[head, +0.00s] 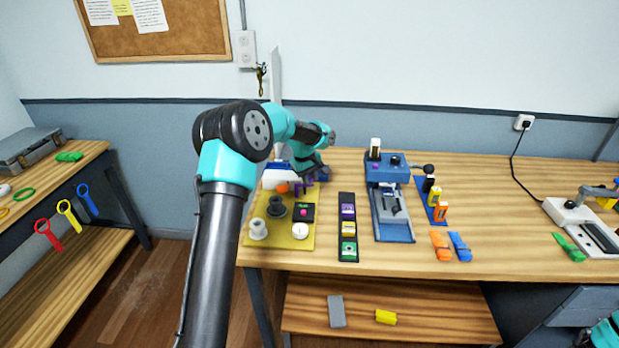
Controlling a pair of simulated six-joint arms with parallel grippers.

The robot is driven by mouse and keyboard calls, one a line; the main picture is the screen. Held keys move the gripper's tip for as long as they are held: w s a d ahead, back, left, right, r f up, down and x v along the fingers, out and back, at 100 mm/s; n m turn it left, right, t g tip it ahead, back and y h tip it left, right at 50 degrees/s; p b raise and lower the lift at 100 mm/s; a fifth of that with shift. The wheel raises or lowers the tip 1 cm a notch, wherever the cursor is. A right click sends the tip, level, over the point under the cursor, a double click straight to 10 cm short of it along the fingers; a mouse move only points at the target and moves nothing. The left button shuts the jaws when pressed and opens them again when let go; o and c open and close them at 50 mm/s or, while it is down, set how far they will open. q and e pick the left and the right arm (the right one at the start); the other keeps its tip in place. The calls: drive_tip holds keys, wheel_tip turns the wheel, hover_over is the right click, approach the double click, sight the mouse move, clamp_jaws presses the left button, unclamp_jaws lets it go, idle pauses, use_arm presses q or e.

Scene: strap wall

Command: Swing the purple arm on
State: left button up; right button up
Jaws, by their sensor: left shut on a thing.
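My left arm reaches over the left end of the workbench. Its gripper (308,172) is low at the back of a yellow board (276,238), in front of a white and blue thing. A small purple arm (304,187) shows just under the fingers, and the gripper is shut on it. The fingers and wrist hide much of it, so its exact angle is not clear. An orange round part (283,188) sits just left of it. My right gripper is not in view; only a teal part of mine shows at the bottom right corner.
A black strip with coloured switches (348,227) and a blue device (390,195) stand to the right.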

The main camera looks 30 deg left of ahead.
sight(296, 184)
use_arm(q)
drive_tip(key=m, duration=0.1)
drive_tip(key=s+m, duration=0.1)
drive_tip(key=m, duration=0.1)
drive_tip(key=shift+s+d, duration=0.15)
drive_tip(key=m, duration=0.1)
drive_tip(key=s+m, duration=0.1)
drive_tip(key=m, duration=0.1)
drive_tip(key=shift+g+h, duration=0.4)
drive_tip(key=s+m, duration=0.1)
drive_tip(key=m, duration=0.1)
drive_tip(key=shift+s+m, duration=0.1)
drive_tip(key=shift+m, duration=0.2)
drive_tip(key=m, duration=0.1)
drive_tip(key=s+a+m+g, duration=0.1)
drive_tip(key=m, duration=0.1)
drive_tip(key=shift+s+m, duration=0.15)
drive_tip(key=shift+m, duration=0.15)
drive_tip(key=m, duration=0.2)
drive_tip(key=s+a+m, duration=0.1)
drive_tip(key=shift+m+g, duration=0.4)
drive_tip(key=shift+s+a+m+g, duration=0.15)
drive_tip(key=shift+a+m, duration=0.25)
drive_tip(key=shift+m, duration=0.6)
drive_tip(key=shift+s+a+m+g, duration=0.15)
drive_tip(key=shift+a+m, duration=0.25)
drive_tip(key=shift+m, duration=0.6)
drive_tip(key=o, duration=0.9)
